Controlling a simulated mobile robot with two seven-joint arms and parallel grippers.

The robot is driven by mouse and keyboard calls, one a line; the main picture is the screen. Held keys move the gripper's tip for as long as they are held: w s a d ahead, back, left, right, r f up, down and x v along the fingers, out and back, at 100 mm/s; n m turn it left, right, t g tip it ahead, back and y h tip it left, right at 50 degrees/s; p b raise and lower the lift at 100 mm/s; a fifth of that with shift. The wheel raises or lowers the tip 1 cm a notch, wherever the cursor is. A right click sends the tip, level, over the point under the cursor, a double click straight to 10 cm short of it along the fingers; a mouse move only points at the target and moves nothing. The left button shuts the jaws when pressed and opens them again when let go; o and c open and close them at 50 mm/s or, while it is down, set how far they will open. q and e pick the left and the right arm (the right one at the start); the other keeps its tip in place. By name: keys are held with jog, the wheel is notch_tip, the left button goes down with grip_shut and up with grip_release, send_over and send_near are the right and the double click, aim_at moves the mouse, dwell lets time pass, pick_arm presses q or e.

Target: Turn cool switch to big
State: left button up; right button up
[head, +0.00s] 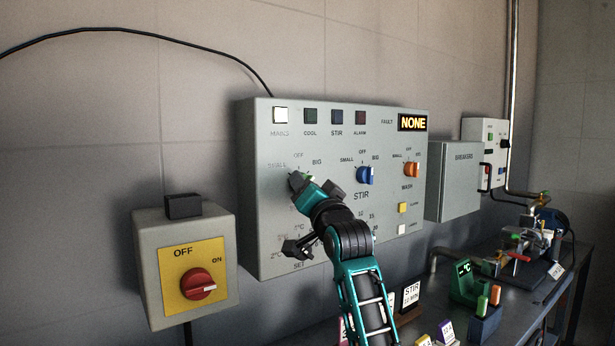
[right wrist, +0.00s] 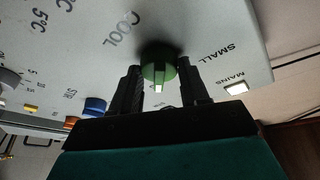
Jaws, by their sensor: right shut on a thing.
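The cool switch is a green round knob (right wrist: 158,71) on the grey control panel (head: 262,225). My right gripper (head: 308,190) is at the panel's left part and shut on this knob, with one dark finger on each side of it in the right wrist view. The knob's white mark points down in that view, roughly toward the panel's top. The SMALL label (right wrist: 216,52) shows to the right of the knob there. In the head view the BIG label (head: 317,162) is visible, and the gripper hides most of the knob. My left gripper is not in view.
The blue STIR knob (head: 366,175) and orange WASH knob (head: 411,170) are to the right on the panel. The MAINS lamp (head: 280,115) is lit and the fault display (head: 412,123) reads NONE. A red main switch (head: 198,286) is at lower left.

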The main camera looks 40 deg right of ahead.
jog(key=shift+m, duration=0.4)
jog(key=o, duration=1.1)
jog(key=shift+c, duration=0.2)
jog(key=v, duration=1.3)
jog(key=shift+a, duration=0.1)
